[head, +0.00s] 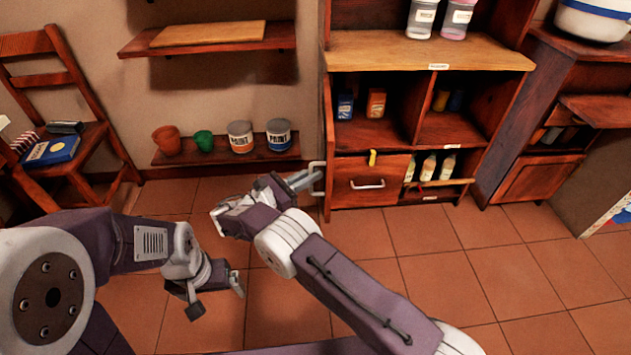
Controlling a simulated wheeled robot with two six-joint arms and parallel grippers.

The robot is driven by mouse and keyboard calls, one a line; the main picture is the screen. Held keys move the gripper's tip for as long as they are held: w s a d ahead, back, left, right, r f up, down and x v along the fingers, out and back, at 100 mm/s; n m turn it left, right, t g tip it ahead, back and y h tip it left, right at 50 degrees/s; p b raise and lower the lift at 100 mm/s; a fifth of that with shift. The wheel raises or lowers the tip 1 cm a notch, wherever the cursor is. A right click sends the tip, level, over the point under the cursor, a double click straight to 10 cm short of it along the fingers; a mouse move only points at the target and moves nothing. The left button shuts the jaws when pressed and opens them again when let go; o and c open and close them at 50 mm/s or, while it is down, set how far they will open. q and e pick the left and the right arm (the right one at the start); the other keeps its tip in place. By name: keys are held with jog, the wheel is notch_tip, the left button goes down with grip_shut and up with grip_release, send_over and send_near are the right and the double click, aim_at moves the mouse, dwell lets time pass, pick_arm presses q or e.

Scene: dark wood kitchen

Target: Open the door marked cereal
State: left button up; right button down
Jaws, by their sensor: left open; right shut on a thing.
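The lower wooden cabinet has a tall, narrow door panel (328,125) at its left side, seen nearly edge-on and standing out from the front. A pale bar handle (318,166) sits on its left face. My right gripper (311,180) is shut on this handle. The shelf compartment beside the panel is exposed, with a blue box (345,107) and an orange box (376,103) inside. I cannot read a cereal mark on the panel. My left gripper (214,294) is open and empty, low over the floor tiles.
A drawer (345,195) with its own handle is right of the panel. Bottles (428,167) stand in the neighbouring compartment. A low shelf (222,156) with pots and paint cans is at left. A chair (98,130) stands far left. The floor (440,260) before the cabinet is clear.

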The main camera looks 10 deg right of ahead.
jog(key=shift+a, duration=0.1)
dwell(0.3)
jog(key=c, duration=1.5)
grip_release()
jog(key=b+v, duration=0.4)
jog(key=v, duration=0.5)
jog(key=shift+b, duration=0.4)
